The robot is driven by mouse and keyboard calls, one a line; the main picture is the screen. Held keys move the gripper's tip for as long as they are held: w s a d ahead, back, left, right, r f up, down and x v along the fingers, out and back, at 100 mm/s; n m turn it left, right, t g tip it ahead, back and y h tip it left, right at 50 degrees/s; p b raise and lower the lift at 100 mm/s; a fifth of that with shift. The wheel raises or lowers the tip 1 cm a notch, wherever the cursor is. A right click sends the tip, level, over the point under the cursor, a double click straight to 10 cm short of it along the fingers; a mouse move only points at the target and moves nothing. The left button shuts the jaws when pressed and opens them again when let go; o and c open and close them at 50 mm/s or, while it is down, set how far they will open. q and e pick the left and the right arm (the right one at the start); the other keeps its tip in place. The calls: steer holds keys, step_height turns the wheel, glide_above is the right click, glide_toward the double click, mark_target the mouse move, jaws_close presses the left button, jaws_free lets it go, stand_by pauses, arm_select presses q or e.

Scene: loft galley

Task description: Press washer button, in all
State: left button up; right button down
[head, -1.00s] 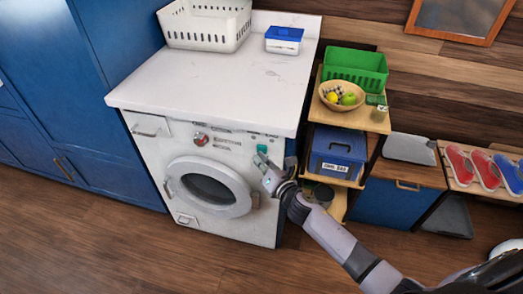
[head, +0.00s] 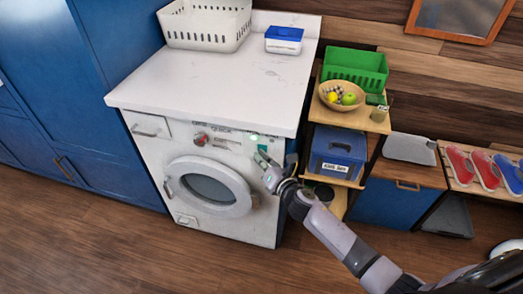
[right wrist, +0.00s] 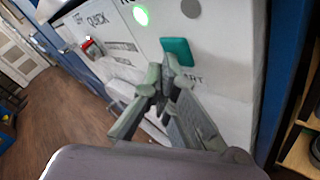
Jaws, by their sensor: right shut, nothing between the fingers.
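The white washer (head: 240,221) stands under the white counter, with its round door (head: 208,188) closed. Its teal button (right wrist: 177,51) is on the right of the front panel, and a lit green lamp (right wrist: 140,14) is up and left of it. The lamp also shows in the head view (head: 253,136). My right gripper (head: 264,158) is shut and empty in front of the panel. In the right wrist view its fingertips (right wrist: 165,75) are just below the button and overlap its lower edge; I cannot tell whether they touch it. My left gripper is not in view.
A red-marked knob (head: 201,139) is on the panel's left. A shelf unit with a green bin (head: 357,68), a fruit bowl (head: 341,100) and a blue box (head: 337,153) stands close to the right of the washer and my arm. The floor in front is clear.

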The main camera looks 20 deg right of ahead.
steer(key=shift+s, duration=0.1)
steer(key=shift+s+a, duration=0.5)
steer(key=shift+s, duration=0.15)
steer(key=shift+s+a, duration=0.7)
steer(key=shift+s, duration=0.35)
steer(key=shift+s+a, duration=0.7)
steer(key=shift+s, duration=0.35)
